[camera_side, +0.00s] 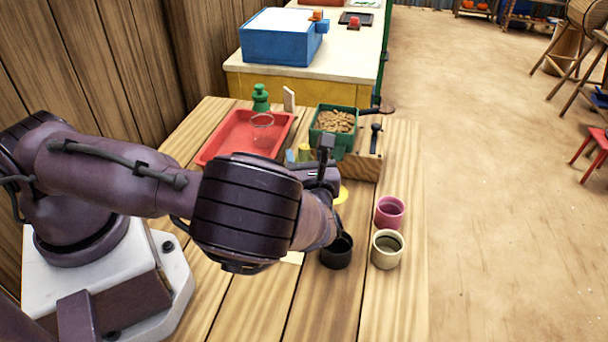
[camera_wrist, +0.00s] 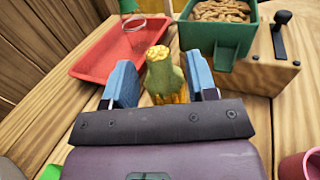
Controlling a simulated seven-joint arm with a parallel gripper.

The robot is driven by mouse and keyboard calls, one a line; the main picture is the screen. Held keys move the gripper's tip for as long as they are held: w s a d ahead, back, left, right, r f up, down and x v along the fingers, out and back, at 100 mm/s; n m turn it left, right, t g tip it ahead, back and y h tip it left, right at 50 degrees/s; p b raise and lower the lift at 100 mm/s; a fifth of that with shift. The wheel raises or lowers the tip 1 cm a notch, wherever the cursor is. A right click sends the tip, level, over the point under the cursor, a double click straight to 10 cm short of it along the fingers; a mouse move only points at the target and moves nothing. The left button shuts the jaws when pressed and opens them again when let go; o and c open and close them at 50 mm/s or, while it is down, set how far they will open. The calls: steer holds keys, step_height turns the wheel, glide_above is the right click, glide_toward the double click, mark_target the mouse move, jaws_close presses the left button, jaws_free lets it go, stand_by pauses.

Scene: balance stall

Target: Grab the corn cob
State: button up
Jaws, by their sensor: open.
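The corn cob (camera_wrist: 164,76) has a green husk and yellow kernels at its top and lower part. In the wrist view it shows between the two blue fingers of my gripper (camera_wrist: 161,82). The fingers are open, one on each side of the cob, and I cannot tell whether either touches it. In the side view my arm hides most of the gripper, and only a small part of the cob (camera_side: 304,152) shows beyond it.
A red tray (camera_side: 222,142) with a clear ring-like item lies beyond, with a green bottle (camera_side: 260,98) behind. A green bin of brown pieces (camera_side: 336,122) stands by a wooden block (camera_side: 362,165). Black (camera_side: 337,253), cream (camera_side: 387,250) and pink (camera_side: 390,212) cups stand nearer.

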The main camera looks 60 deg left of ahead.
steer(key=shift+x, duration=1.1)
jaws_close()
steer(key=shift+r, duration=0.1)
